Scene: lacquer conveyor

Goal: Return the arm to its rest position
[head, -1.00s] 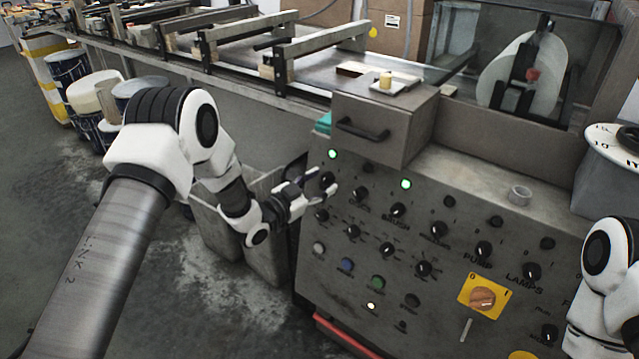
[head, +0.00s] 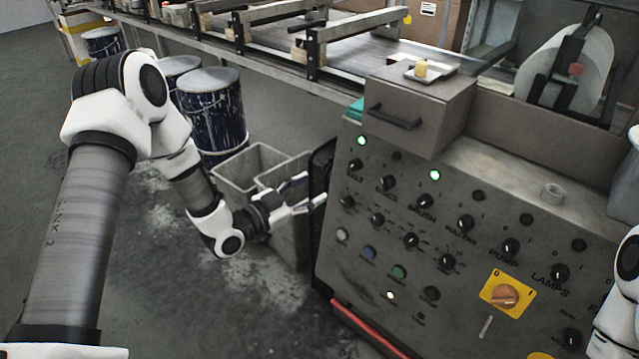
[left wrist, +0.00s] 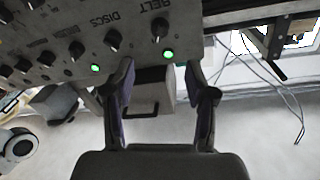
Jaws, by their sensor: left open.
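My left gripper (head: 310,190) is open and empty. In the head view it is left of the control panel (head: 330,245), in front of the grey bins. In the left wrist view the two fingers of my left gripper (left wrist: 160,75) stand apart, with the panel's knobs and two green lamps beyond them. The belt knob (left wrist: 159,28) shows there near the top, next to a lit green lamp (left wrist: 168,54). On the right edge of the head view part of my right arm shows; its gripper is out of the picture.
Grey bins (head: 238,160) stand just behind my left gripper. Dark blue drums (head: 212,125) stand further back. A drawer box (head: 440,110) sits on top of the panel, and the conveyor (head: 345,60) runs behind. The floor at the left is clear.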

